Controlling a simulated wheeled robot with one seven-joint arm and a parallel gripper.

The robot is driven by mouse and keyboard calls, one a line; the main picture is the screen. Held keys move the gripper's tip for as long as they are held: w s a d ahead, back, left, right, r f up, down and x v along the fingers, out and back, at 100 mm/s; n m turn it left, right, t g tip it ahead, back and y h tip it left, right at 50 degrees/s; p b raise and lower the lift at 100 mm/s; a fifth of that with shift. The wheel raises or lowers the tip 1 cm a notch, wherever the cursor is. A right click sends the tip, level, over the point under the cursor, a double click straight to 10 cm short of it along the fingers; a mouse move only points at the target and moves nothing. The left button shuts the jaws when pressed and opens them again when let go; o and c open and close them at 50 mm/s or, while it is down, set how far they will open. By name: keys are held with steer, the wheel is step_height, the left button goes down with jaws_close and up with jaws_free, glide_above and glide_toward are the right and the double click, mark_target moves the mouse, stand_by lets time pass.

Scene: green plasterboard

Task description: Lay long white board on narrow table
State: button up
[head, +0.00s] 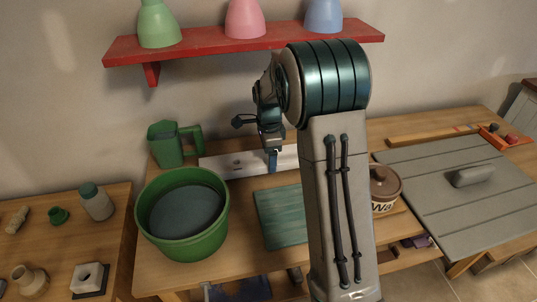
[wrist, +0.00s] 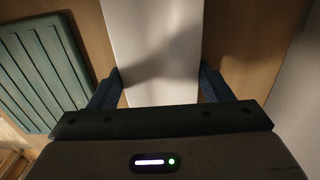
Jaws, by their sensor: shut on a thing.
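The long white board (head: 228,164) is at the back of the middle wooden table (head: 160,270), near the wall. My arm hides its right part. My gripper (head: 272,160) reaches down onto the board and is shut on it. In the wrist view the board (wrist: 152,45) runs between the two fingers of my gripper (wrist: 160,88). I cannot tell whether the board touches the tabletop. A smaller wooden table (head: 62,245) stands at the left, holding jars and small items; I cannot tell which table is the narrow one.
A green tub (head: 183,245) and green jug (head: 170,145) stand left of the board. A teal slatted panel (head: 280,217) lies in front of it. A red shelf (head: 205,45) with lamps hangs above.

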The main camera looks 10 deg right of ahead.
steer(key=shift+f+b, duration=0.35)
steer(key=shift+f, duration=0.15)
steer(key=o, duration=1.5)
steer(key=shift+f, duration=0.1)
steer(key=shift+r, duration=3.8)
steer(key=shift+s+r, duration=0.1)
